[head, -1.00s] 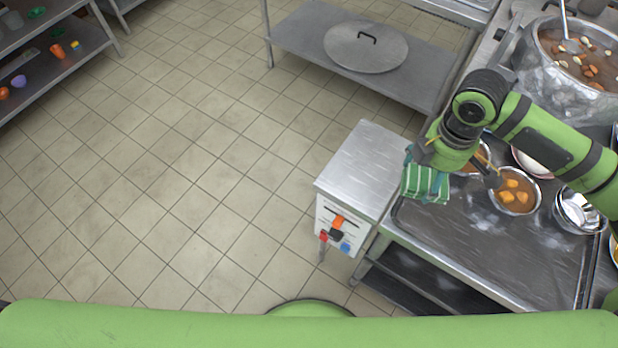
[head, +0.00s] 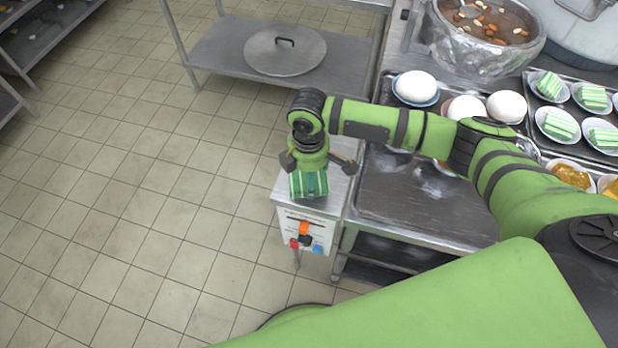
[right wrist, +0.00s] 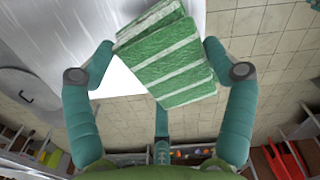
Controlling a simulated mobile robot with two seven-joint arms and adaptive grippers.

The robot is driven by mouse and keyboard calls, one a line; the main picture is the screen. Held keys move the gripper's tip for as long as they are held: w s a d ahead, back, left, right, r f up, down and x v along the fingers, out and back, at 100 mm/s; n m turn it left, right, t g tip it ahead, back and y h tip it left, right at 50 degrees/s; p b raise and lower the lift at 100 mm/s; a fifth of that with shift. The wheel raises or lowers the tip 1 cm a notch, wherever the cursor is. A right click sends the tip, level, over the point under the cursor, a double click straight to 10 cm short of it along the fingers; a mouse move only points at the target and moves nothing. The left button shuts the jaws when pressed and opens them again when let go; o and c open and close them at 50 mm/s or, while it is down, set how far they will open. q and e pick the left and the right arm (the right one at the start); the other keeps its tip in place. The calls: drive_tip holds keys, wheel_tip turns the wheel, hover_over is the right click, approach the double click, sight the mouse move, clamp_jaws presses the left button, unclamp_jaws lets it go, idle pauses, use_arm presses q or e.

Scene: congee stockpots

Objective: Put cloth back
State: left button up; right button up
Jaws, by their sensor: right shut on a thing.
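The cloth (head: 309,184) is a folded green piece with white stripes. My right gripper (head: 318,163) is shut on it and holds it over the front part of the steel box top (head: 335,190). In the right wrist view the cloth (right wrist: 168,60) sits between the two teal fingers, with the pale box top behind it at the upper left and floor tiles to the right. I cannot tell whether the cloth touches the box. My left gripper is not in view.
The box front has orange, red and blue controls (head: 304,228). To its right is a dark tray (head: 410,200) on the counter, with bowls of white buns (head: 415,85) behind. A stockpot (head: 480,45) stands farther back. A lid (head: 285,50) lies on the steel shelf. Floor at left is clear.

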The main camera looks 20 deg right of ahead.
wheel_tip(320, 180, down, 2)
drive_tip(key=shift+f, duration=0.55)
drive_tip(key=shift+f, duration=0.15)
drive_tip(key=o, duration=0.9)
drive_tip(key=shift+c, duration=0.2)
wheel_tip(320, 180, up, 12)
drive_tip(key=shift+r+b, duration=0.2)
drive_tip(key=shift+b, duration=0.55)
